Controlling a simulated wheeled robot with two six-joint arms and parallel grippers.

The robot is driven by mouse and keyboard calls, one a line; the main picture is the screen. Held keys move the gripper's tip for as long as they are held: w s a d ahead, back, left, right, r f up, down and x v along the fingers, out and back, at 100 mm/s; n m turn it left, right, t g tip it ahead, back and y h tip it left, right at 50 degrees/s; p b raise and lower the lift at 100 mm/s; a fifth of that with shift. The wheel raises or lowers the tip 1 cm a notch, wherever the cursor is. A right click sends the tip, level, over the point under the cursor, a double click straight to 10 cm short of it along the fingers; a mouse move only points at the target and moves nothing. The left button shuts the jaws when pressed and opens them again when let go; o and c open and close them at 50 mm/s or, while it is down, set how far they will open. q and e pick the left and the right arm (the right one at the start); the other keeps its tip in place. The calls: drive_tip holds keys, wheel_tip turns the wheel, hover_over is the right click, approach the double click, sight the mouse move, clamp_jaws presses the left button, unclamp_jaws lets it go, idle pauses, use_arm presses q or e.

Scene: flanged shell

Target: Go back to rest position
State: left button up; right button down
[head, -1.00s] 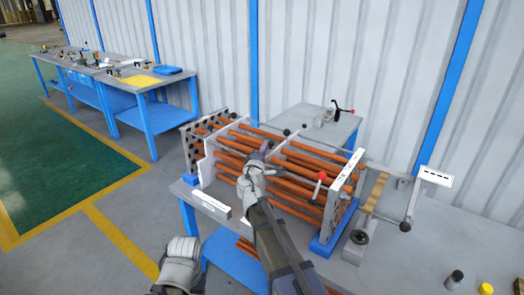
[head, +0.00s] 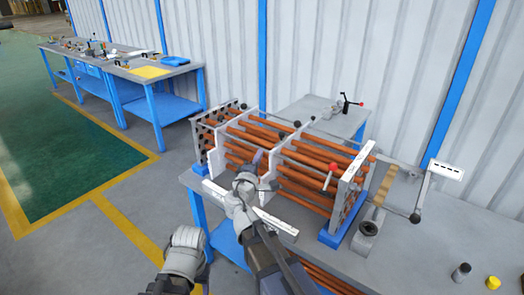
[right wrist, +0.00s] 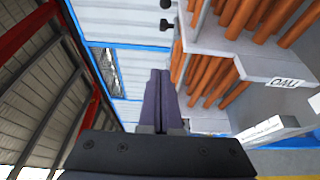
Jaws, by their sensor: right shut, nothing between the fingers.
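My right gripper (head: 257,160) is shut and empty, in front of the middle of the tube bundle in the head view. Its two dark fingers (right wrist: 160,98) lie together in the right wrist view, with nothing between them. The bundle of copper-coloured tubes (head: 313,170) runs through upright pale plates on the table; it also shows in the right wrist view (right wrist: 208,78). A grey part of my left arm (head: 183,250) shows at the bottom of the head view, but the left gripper's fingers do not show.
The grey table (head: 405,262) carries the bundle, a black cylinder (head: 461,272) and a yellow one (head: 493,282). A white label strip (head: 277,223) is close to my right arm. A blue-legged workbench (head: 160,72) stands far left. The green floor (head: 70,150) is clear.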

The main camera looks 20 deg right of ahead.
drive_tip(key=shift+s+a, duration=0.2)
drive_tip(key=shift+s, duration=0.15)
drive_tip(key=s+a+f+m+g+y, duration=0.3)
drive_tip(key=s+f+m+g, duration=0.6)
drive_tip(key=s+f, duration=0.6)
drive_tip(key=s+a+f+g+y, duration=0.4)
drive_tip(key=s+a+f+g, duration=0.2)
drive_tip(key=s+a, duration=0.4)
drive_tip(key=shift+s+n+g+y+p, duration=0.35)
drive_tip(key=shift+s+n+g+y, duration=0.05)
drive_tip(key=shift+s, duration=0.7)
